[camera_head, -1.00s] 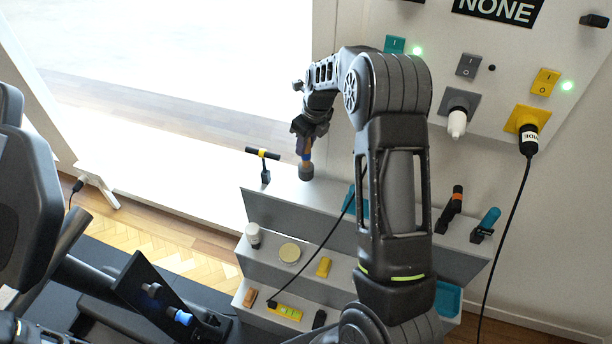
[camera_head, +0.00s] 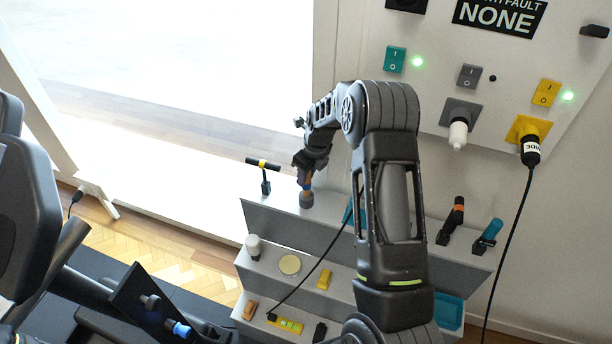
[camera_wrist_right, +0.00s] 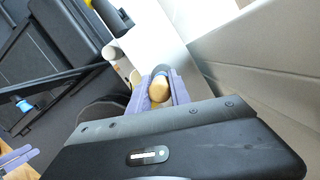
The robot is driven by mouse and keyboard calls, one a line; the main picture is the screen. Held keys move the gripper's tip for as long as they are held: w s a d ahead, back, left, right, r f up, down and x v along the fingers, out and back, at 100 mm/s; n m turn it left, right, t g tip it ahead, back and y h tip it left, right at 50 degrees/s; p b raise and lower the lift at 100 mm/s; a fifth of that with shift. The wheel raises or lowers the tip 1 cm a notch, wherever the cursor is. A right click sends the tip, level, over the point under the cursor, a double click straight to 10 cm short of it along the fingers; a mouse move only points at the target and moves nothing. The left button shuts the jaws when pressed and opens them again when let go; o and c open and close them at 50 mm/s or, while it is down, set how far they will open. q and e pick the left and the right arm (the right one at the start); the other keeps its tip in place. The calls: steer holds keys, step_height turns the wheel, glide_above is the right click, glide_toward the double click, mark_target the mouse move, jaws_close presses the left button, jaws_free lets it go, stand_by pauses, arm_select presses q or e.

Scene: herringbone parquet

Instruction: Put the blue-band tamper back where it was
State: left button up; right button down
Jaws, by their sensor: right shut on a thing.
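The blue-band tamper (camera_head: 307,199) is upright, with its greyish-brown base low at the back of the top step of the grey rack (camera_head: 400,249). I cannot tell if the base touches the step. My right gripper (camera_head: 307,178) is shut on its handle from above. In the right wrist view the tamper's rounded tan top (camera_wrist_right: 159,89) shows between the purple fingers, with a bit of blue beyond. The fingers hide part of the handle. Purple finger-like bars (camera_wrist_right: 18,158) at the lower left may be my left gripper; their opening is unclear.
An orange-band tool (camera_head: 452,220) and a teal-handled tool (camera_head: 488,236) stand right. Lower steps hold small items. A black cable (camera_head: 508,250) hangs from the wall panel.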

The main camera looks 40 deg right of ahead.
steer(key=shift+r, duration=0.15)
steer(key=c, duration=1.2)
jaws_free()
steer(key=shift+f, duration=0.2)
steer(key=shift+r, duration=0.1)
steer(key=shift+r, duration=0.15)
steer(key=shift+s+r, duration=0.1)
steer(key=shift+r, duration=0.25)
steer(key=v, duration=1.1)
steer(key=shift+r+p, duration=0.1)
steer(key=shift+p, duration=0.2)
